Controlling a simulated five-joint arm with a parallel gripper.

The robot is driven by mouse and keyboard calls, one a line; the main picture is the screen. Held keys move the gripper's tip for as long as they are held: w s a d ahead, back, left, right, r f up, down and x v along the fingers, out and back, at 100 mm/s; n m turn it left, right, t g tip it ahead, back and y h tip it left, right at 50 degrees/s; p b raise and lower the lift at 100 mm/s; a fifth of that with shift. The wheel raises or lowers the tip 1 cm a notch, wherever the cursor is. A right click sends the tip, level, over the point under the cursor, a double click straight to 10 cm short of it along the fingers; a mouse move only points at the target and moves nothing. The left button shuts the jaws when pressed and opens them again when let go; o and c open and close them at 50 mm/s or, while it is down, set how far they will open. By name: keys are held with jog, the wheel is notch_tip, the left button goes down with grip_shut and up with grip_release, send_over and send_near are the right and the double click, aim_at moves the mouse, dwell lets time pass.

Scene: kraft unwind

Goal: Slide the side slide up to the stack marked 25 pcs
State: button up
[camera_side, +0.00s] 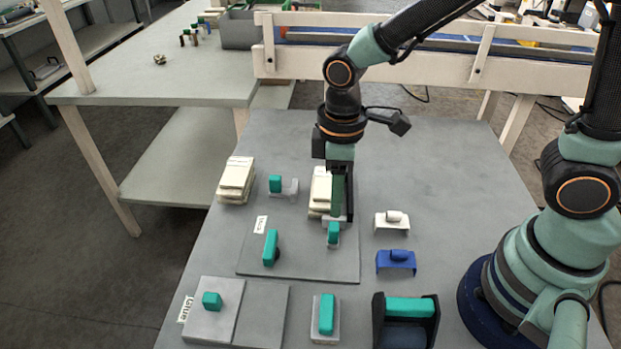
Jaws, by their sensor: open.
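My gripper (342,208) points down over the middle of the table, its jaws open, close beside a cream stack (319,188) that it partly hides. A second cream stack (236,180) stands to the left. I cannot read a 25 pcs mark on either stack. A grey slide with a teal grip (333,234) sits just below the gripper, partly hidden; whether the fingers touch it I cannot tell. Another grey piece with a teal grip (276,185) lies between the two stacks. I cannot tell for certain which one is the side slide.
A grey plate (305,267) carries a teal handle (270,247) and a small label. White (392,225) and blue (396,262) brackets stand to the right. In front are a glue-labelled plate (225,325), a teal-topped block (326,315) and a black holder (377,320). The table's back right is clear.

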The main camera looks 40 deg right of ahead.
aim_at(334, 226)
jog(key=shift+r, duration=1.55)
jog(key=shift+o, duration=0.3)
jog(key=shift+o, duration=0.5)
notch_tip(334, 226, down, 12)
jog(key=m, duration=1.8)
jog(key=shift+r, duration=0.1)
